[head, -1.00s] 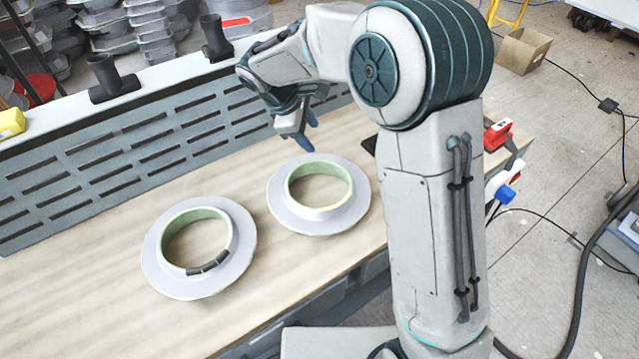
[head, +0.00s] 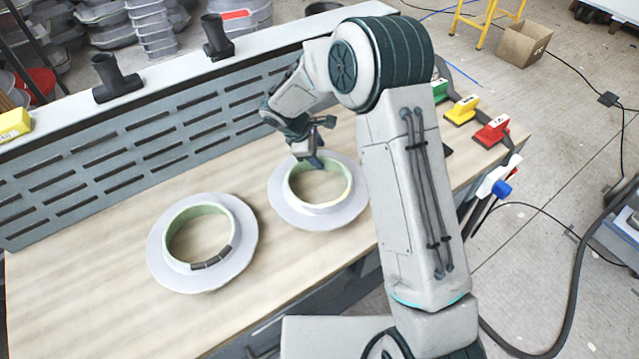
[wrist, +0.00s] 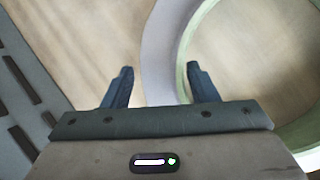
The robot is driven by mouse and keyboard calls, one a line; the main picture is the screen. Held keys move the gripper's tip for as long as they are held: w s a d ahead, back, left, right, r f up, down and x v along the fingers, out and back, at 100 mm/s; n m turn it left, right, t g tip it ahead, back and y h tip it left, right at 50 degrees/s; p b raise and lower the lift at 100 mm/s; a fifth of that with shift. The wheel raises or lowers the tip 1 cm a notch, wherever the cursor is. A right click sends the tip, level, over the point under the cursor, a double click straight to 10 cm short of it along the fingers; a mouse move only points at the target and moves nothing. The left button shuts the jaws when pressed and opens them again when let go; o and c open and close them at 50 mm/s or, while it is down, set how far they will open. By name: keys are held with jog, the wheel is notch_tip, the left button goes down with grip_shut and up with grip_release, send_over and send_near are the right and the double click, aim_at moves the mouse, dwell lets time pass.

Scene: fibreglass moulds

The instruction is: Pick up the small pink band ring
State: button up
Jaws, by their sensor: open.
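I cannot make out a small pink band ring in either view. Two pale grey flanged ring moulds lie on the bench: a left one (head: 160,268) with dark segments on its front inner edge, and a right one (head: 285,212) with a green inner wall. My gripper (head: 316,162) is at the back rim of the right mould, and my arm hides part of that area. The right mould's flange (wrist: 160,40) passes beyond and between the fingertips; contact cannot be told.
A slotted grey panel (head: 130,150) runs along the bench's back, with dark upright fittings (head: 115,80) on top. Yellow (head: 462,110) and red (head: 492,132) handled blocks stand at the right end. Bare wooden bench (head: 80,290) lies front left.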

jog(key=shift+x, duration=1.45)
jog(key=c, duration=1)
jog(key=shift+r, duration=0.1)
